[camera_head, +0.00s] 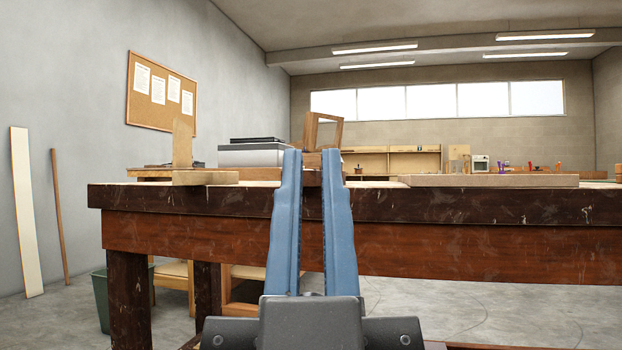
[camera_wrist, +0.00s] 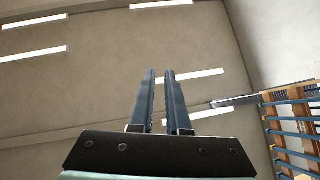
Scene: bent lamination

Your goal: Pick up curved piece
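I cannot clearly make out a curved piece in either view. A pale wooden block (camera_head: 205,178) lies at the left of the workbench top, with an upright wooden piece (camera_head: 182,143) at or behind it. A long flat board (camera_head: 490,181) lies along the bench top at the right. From this low angle I cannot tell whether any of these is curved. My gripper (camera_head: 312,156) points upward in front of the bench edge. Its blue fingers are apart with a narrow empty gap. In the wrist view the gripper (camera_wrist: 160,73) faces the ceiling, holding nothing.
The dark workbench (camera_head: 400,240) spans the view, its top seen almost edge-on. A grey machine (camera_head: 250,154) and a wooden frame (camera_head: 310,130) show beyond its edge. A green bin (camera_head: 101,300) stands at lower left. Blue-and-wood racks (camera_wrist: 295,130) show at right in the wrist view.

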